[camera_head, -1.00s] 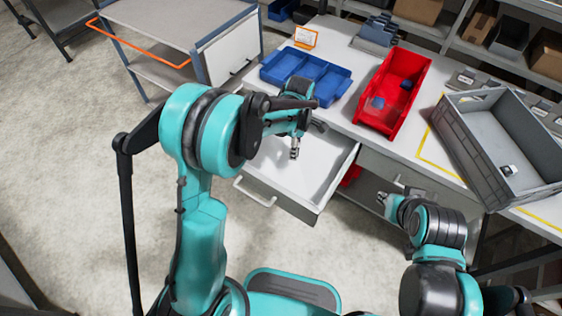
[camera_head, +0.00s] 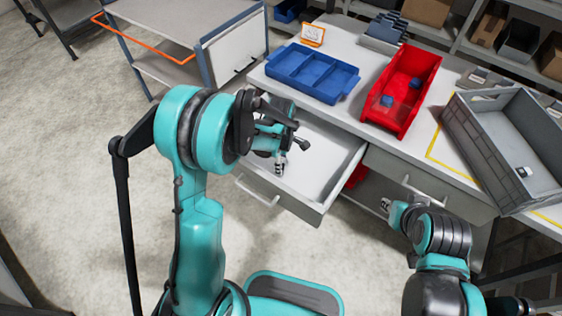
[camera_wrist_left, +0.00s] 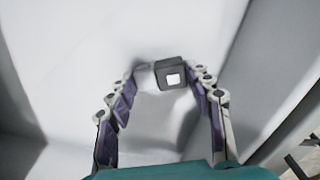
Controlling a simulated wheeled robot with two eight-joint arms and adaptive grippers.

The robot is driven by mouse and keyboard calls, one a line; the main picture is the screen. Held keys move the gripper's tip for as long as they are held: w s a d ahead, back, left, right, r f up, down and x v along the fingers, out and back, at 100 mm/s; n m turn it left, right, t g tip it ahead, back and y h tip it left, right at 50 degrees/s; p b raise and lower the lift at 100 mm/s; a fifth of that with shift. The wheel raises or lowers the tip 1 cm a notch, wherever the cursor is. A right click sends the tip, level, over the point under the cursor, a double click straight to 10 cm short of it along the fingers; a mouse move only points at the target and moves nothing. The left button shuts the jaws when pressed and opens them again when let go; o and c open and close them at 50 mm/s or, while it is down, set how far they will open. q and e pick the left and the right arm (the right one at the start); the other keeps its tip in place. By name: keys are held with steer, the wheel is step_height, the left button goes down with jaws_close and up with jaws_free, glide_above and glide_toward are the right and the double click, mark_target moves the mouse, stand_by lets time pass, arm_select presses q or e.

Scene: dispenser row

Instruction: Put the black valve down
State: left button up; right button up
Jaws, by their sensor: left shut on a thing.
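The black valve (camera_wrist_left: 172,72), a dark block with a white square on its face, sits between the fingertips of my left gripper in the left wrist view. My left gripper (camera_wrist_left: 168,82) is shut on it. In the head view my left gripper (camera_head: 280,168) points down over the open drawer (camera_head: 318,165), near its left side. The valve is too small to make out clearly there. The drawer's visible floor is pale and bare. My right gripper (camera_head: 386,206) is at the right, in front of the bench; its fingers are too small to read.
On the bench top stand a blue divided tray (camera_head: 312,73), a red bin (camera_head: 402,90) with blue pieces inside, and a grey crate (camera_head: 500,150) with a small pale item inside. A grey cart (camera_head: 180,38) with an orange handle stands at the back left.

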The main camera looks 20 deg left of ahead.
arm_select(q)
steer(key=shift+f, duration=0.15)
steer(key=o, duration=1.2)
steer(key=shift+r, duration=0.2)
step_height(320, 180, up, 11)
steer(key=p, duration=0.4)
steer(key=s+a+r+m+t, duration=0.1)
steer(key=s+r+m+t, duration=0.2)
steer(key=s+r+m, duration=0.2)
steer(key=s+a+r+m+t, duration=0.1)
steer(key=s+r+m+t, duration=0.3)
steer(key=s+m, duration=0.8)
step_height(320, 180, up, 3)
steer(key=shift+a+f+m, duration=0.2)
steer(key=shift+a+m, duration=0.15)
steer(key=shift+m, duration=0.45)
